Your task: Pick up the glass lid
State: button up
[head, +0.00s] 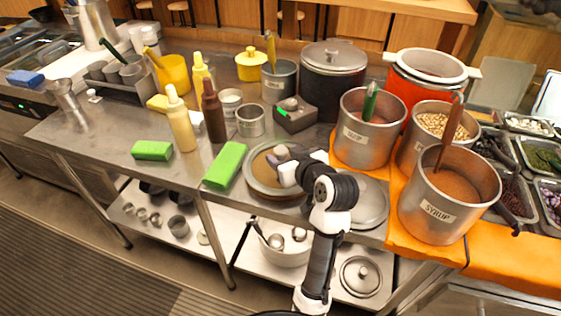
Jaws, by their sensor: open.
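The glass lid (258,176) looks like a round, brownish see-through disc with a grey rim. It lies on the steel counter near the front edge, just right of a green sponge. My gripper (281,164) is over the right part of the lid, low and close to its middle. It is open. A small greyish knob-like shape shows at the fingers; I cannot tell whether it touches them. My arm hides the lid's right edge.
A metal lid (370,203) lies right of my arm. A steel pot (369,145) and the syrup pot (449,203) stand at the right. A dark scale-like box (295,116) stands behind. Green sponge (225,165), brown bottle (213,113) and yellow bottle (180,122) are at left.

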aim_at(281, 150)
jog(key=x, duration=0.2)
jog(key=p+x, duration=0.1)
jog(key=shift+w+a+r, duration=0.25)
jog(key=shift+w+a, duration=0.1)
jog(key=shift+w, duration=0.05)
jog(key=shift+w+a+f+p, duration=0.15)
jog(key=shift+w+f+p, duration=0.1)
jog(key=shift+w+p, duration=0.05)
jog(key=shift+c, duration=0.2)
jog(key=c, duration=1.2)
grip_shut()
jog(key=shift+r, duration=0.2)
